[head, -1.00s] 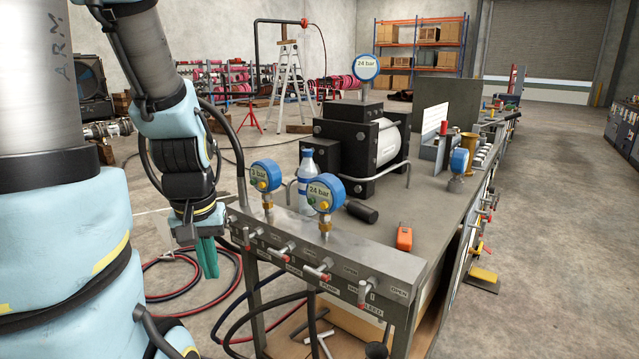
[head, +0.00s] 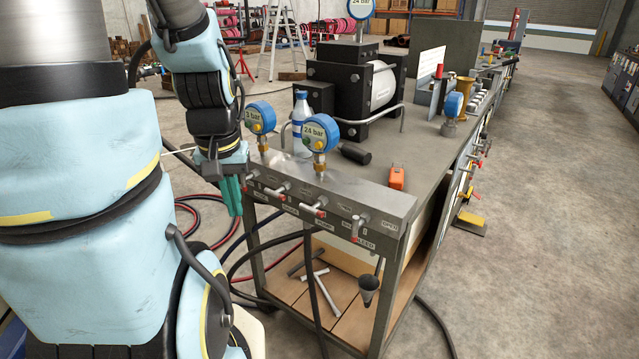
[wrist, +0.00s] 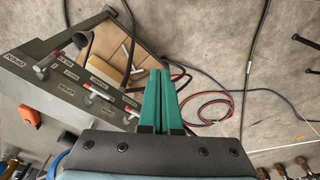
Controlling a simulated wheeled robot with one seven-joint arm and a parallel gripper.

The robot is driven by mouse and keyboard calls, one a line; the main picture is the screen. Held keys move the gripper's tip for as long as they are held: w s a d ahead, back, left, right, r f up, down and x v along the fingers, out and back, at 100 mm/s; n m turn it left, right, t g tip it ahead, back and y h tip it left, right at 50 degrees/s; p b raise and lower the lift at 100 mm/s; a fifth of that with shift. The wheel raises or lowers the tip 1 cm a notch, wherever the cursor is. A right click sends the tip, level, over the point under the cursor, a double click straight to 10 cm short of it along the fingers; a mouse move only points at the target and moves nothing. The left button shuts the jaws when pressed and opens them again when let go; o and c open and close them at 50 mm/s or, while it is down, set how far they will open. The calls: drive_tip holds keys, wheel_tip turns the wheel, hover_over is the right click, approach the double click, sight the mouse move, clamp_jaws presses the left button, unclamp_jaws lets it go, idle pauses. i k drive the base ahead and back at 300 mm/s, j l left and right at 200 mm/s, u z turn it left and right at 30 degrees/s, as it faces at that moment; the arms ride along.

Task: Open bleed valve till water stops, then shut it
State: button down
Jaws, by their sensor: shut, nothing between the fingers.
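The bleed valve (head: 357,228) is at the right end of the bench's front panel, with its red-tipped lever hanging down between the BLEED and OPEN labels. It also shows at the left of the wrist view (wrist: 46,60). A dark funnel (head: 368,288) sits below it; I cannot make out any water. A blue gauge reading 24 bar (head: 320,133) and one reading 3 bar (head: 259,118) stand on the panel. My gripper (head: 234,208) has green fingers, shut and empty, just off the panel's left end, well away from the bleed valve. The fingers also show in the wrist view (wrist: 161,72).
Other red-tipped valves (head: 314,208) line the panel to the left of the bleed valve. A bottle (head: 301,120), an orange tool (head: 397,177) and a black pump (head: 350,90) stand on the bench top. Hoses (head: 240,265) hang by the left leg.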

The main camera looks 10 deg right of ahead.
sight(357, 224)
drive_tip(key=k+j+u, duration=0.1)
drive_tip(key=k+u, duration=0.15)
drive_tip(key=k, duration=0.25)
drive_tip(key=k+j+u, duration=0.25)
drive_tip(key=k, duration=0.25)
drive_tip(key=l, duration=0.1)
